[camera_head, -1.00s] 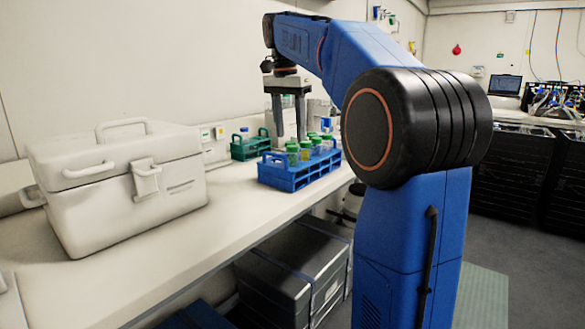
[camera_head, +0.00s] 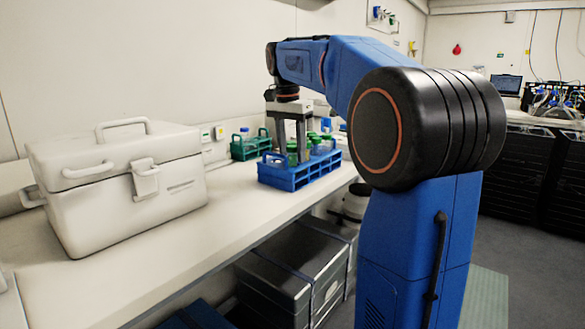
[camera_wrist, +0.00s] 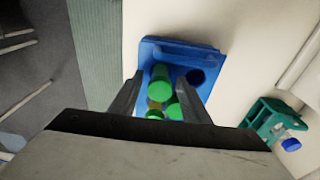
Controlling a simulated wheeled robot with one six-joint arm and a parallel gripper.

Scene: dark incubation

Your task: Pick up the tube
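Several green-capped tubes (camera_head: 316,141) stand in a blue rack (camera_head: 287,181) on the bench. In the wrist view, the green caps (camera_wrist: 160,88) sit between the two fingers, with the blue rack (camera_wrist: 182,48) around them. My gripper (camera_head: 291,157) points down over the left part of the rack, its fingertips at about tube height. In the wrist view my gripper (camera_wrist: 160,78) is open, with a clear gap between its fingers. The fingers partly hide the tubes in the head view, and I cannot tell whether they touch any.
A green rack (camera_head: 246,151) with a blue-capped tube (camera_head: 244,132) stands behind the blue rack, near the wall. A large white case (camera_head: 120,190) sits on the bench at left. Bare bench top (camera_head: 225,225) lies between the case and the blue rack.

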